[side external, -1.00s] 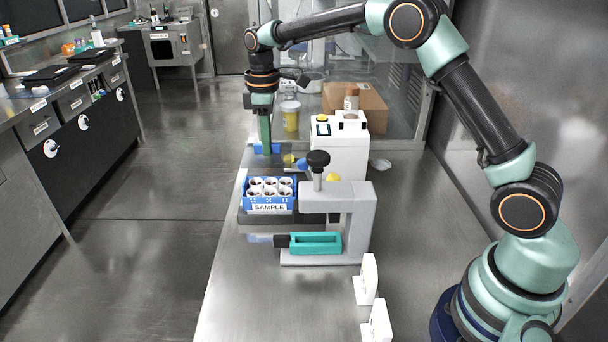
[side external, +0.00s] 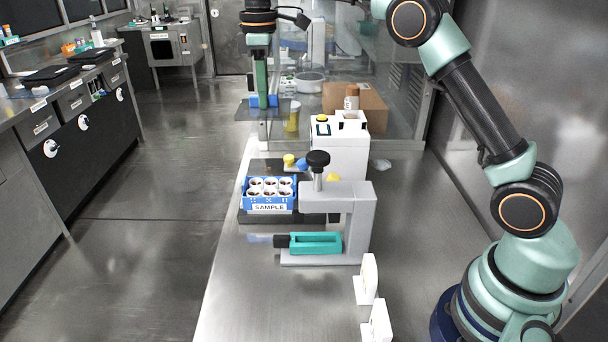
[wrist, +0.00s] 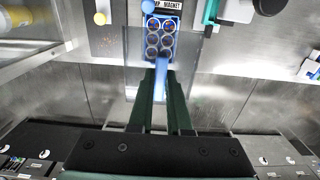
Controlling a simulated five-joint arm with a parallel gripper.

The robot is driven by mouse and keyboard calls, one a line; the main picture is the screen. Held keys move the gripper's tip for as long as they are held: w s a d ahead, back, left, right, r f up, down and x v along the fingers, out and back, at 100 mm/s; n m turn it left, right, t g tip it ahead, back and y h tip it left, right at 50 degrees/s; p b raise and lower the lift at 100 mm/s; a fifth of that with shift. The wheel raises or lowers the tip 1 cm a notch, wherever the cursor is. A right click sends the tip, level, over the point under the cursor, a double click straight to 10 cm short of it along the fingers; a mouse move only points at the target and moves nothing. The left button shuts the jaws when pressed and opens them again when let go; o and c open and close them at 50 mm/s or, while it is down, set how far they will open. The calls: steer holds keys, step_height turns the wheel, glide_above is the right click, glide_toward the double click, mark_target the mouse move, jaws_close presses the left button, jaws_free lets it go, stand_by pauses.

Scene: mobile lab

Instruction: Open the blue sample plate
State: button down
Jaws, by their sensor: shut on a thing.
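The blue sample plate (side external: 286,203) is an upright rack with a SAMPLE label and several round wells or vials showing from above. Its top is uncovered. In the wrist view the rack (wrist: 178,32) is ahead of my fingers. My gripper (side external: 264,104) is high above the bench, behind the plate, pointing down. It is shut on a blue handle, which also shows between the fingertips in the wrist view (wrist: 161,77). A see-through, greyish flat panel (side external: 285,111) appears joined to this handle, like a lid. It is clear of the plate.
A grey clamp-like stand (side external: 358,220) with a black knob holds a teal block (side external: 316,243) right of the plate. A white device (side external: 340,155) stands behind it. White upright pieces (side external: 367,278) are nearer. Bench is free at front left.

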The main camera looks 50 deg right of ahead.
steer(key=shift+r, duration=2)
steer(key=s+a+f, duration=0.4)
steer(key=s+a, duration=0.2)
steer(key=a, duration=0.5)
steer(key=s+a+f, duration=0.3)
steer(key=s, duration=0.3)
steer(key=s+a+f, duration=0.4)
steer(key=s, duration=0.2)
steer(key=f, duration=1.9)
steer(key=shift+s+d+f, duration=0.15)
steer(key=shift+s+f, duration=0.05)
steer(key=shift+f, duration=0.05)
steer(key=shift+f, duration=0.15)
steer(key=c, duration=0.9)
jaws_free()
steer(key=shift+o, duration=0.2)
